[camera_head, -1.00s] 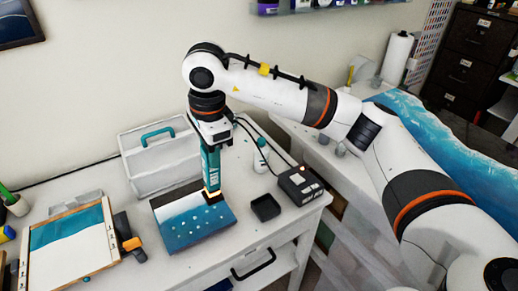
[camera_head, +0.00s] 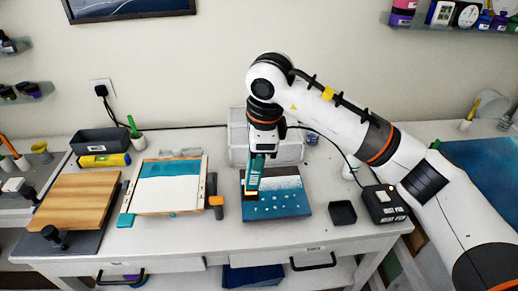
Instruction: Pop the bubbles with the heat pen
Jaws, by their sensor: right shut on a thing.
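The heat pen (camera_head: 254,176) is teal with a dark, yellowish tip. My right gripper (camera_head: 261,152) is shut on it and holds it upright, tip down. The tip is over the left part of a resin panel (camera_head: 289,209), white at the top and blue below. I cannot tell whether the tip touches it. Several small pale bubbles (camera_head: 273,198) show on the blue part. The pen hides part of the panel's left side. My left gripper is not in view.
A black box (camera_head: 384,204) with a cable stands to the right, beside a small dark tray (camera_head: 342,212). A white rack (camera_head: 290,152) is behind the panel. A framed teal-and-white board (camera_head: 168,190) and a wooden board (camera_head: 78,200) lie to the left.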

